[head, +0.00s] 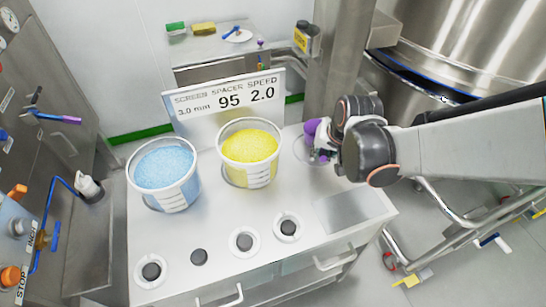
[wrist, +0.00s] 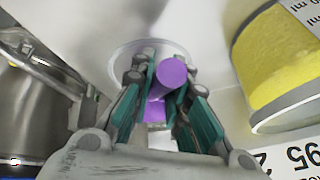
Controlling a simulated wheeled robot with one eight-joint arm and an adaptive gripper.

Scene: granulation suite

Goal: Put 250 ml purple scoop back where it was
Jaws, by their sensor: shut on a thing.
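The purple scoop (head: 312,128) is in my gripper (head: 324,137), at the right rear of the white worktop. In the wrist view, the scoop (wrist: 171,74) shows as a purple round end with a purple part below it, between the teal finger pads of my gripper (wrist: 158,92). The jaws are shut on it. A round ring or recess in the worktop (wrist: 128,58) lies under and just beyond the scoop; in the head view the arm partly hides it. I cannot tell whether the scoop touches the worktop.
A tub of yellow granules (head: 250,176) stands left of my gripper, and a tub of blue granules (head: 176,203) is farther left. A sign (head: 225,98) stands behind them. Several round fixtures line the worktop's front. A grey plate (head: 355,208) lies at the right front.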

